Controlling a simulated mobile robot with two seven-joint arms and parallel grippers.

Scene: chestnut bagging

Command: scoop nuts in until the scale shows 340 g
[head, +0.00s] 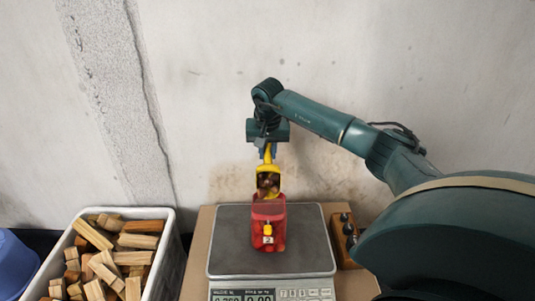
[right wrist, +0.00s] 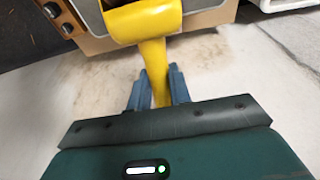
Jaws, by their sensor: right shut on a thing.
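My right gripper (head: 267,151) is shut on the handle of a yellow scoop (head: 268,170), which also shows in the right wrist view (right wrist: 150,20). The scoop hangs tilted down above a red bag (head: 277,236), its mouth just over the bag's top, with brown nuts (head: 268,183) in it. The bag stands upright on the grey plate of the scale (head: 226,245) and carries a small yellow tag. The bag's inside is hidden. The scale's left window seems to read 0.260, but the digits are small and blurred. My left gripper is not in view.
A white crate (head: 171,222) of wooden pieces stands left of the scale. A wooden block with dark knobs (head: 344,240) is close to its right. A blue object (head: 14,266) sits at the lower left. A bare wall is behind.

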